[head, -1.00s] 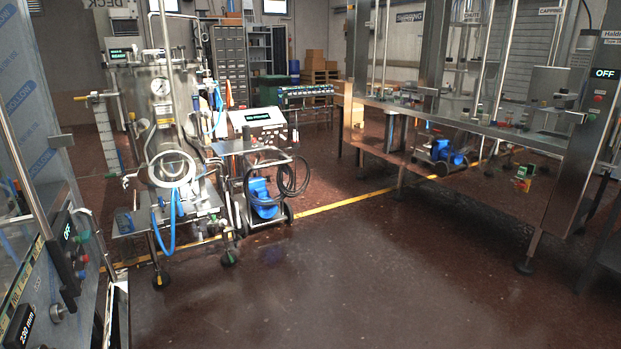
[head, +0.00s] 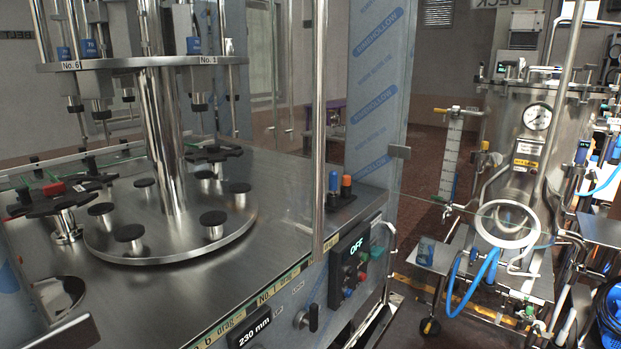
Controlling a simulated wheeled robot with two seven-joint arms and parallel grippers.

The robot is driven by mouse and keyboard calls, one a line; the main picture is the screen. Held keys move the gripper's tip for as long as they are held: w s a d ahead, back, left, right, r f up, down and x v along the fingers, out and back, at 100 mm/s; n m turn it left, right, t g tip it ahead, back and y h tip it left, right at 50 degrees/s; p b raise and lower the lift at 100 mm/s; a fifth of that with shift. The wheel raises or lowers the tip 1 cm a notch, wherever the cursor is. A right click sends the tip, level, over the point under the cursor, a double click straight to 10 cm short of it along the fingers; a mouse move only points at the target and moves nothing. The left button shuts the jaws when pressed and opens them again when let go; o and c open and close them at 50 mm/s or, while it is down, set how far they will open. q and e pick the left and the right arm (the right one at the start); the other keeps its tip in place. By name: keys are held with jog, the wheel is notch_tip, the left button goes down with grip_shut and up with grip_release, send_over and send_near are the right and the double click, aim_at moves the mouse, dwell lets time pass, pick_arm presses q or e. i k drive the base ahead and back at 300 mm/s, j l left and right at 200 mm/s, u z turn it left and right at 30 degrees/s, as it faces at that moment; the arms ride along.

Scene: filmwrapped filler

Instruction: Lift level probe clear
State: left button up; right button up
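I cannot pick out the level probe with certainty. A steel tank (head: 527,150) with a round pressure gauge (head: 537,117) stands at the right, with pipes rising over its top. An upright marked scale strip (head: 451,155) stands at its left side. The rotary filler (head: 290,195) fills the left, with filling heads tagged No. 6 and No. 1 under a round steel plate (head: 140,62). Below them is a steel turntable (head: 165,235) with black-topped pedestals. Neither of my grippers is in view.
Clear guard panels and steel posts (head: 318,120) surround the filler. Its control panel (head: 355,262) reads OFF, and a display (head: 255,328) reads 230 mm. A white ring (head: 506,223) and blue hoses (head: 470,280) hang at the tank's front. Dark floor shows between filler and tank.

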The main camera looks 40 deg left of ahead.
aim_at(332, 176)
jog(key=i+u, duration=0.2)
jog(key=i, duration=1.5)
jog(key=l, duration=0.05)
